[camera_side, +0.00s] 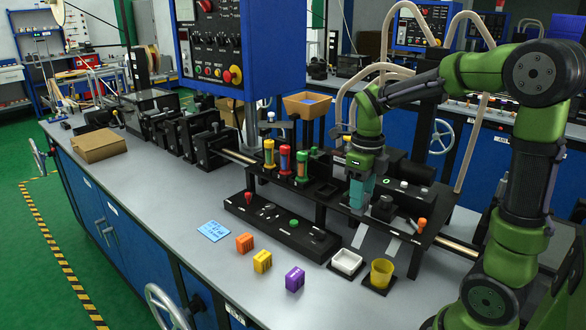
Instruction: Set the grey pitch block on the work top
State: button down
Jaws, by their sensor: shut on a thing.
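My gripper (361,203) points down over the dark machine deck (331,190), right of the coloured bottles. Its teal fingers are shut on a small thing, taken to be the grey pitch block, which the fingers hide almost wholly. I cannot tell whether it touches the deck. No grey block shows on the open work top (215,275). An orange block (244,243), a yellow block (262,261) and a purple block (294,279) stand there in a slanting row, apart from one another.
A blue note (213,230) lies left of the blocks. A black control strip (282,224) lies behind them. A white dish (346,263) and a yellow cup (381,273) stand to the right. Several coloured bottles (285,160) stand on the deck. The front left work top is clear.

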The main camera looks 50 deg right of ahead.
jog(key=s+a+f+n, duration=0.2)
jog(key=a+f+n, duration=0.2)
jog(key=a+n, duration=0.45)
jog(key=s+a+f+n, duration=0.1)
jog(key=a+f+n, duration=0.3)
jog(key=a+n, duration=0.45)
jog(key=f, duration=0.7)
jog(key=shift+d+f, duration=0.2)
jog(key=shift+f, duration=0.1)
jog(key=c, duration=0.6)
grip_release()
jog(key=shift+f, duration=0.15)
